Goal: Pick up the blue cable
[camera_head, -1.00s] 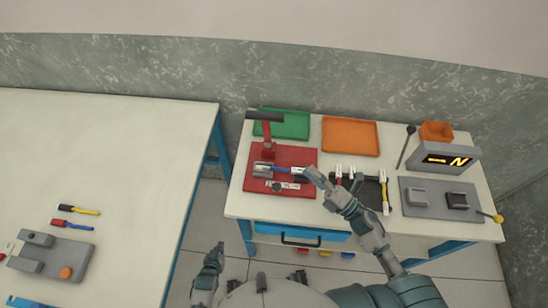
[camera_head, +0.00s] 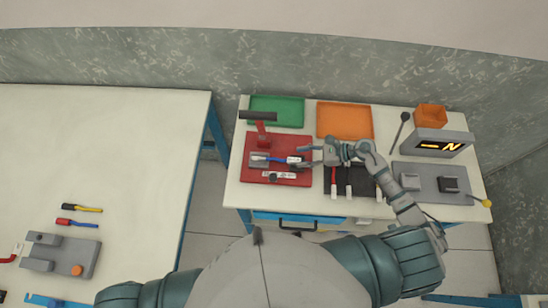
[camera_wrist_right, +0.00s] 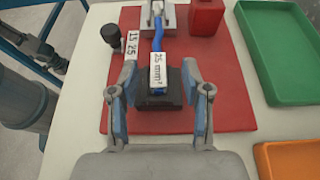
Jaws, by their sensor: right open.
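The blue cable (camera_head: 276,158) lies on the red board (camera_head: 258,142); its far end reaches a grey metal block (camera_head: 259,160). In the right wrist view the blue cable (camera_wrist_right: 158,40) carries a white "25 mm²" label, and its near end is over a black block (camera_wrist_right: 155,101). My right gripper (camera_head: 304,156) is at the board's right side. In the right wrist view the gripper (camera_wrist_right: 159,72) is open, with one finger either side of the label and visible gaps.
A red lever press (camera_head: 262,130) stands at the back of the board. Green (camera_head: 276,111) and orange (camera_head: 345,120) trays lie behind. The left table (camera_head: 110,150) holds other cables.

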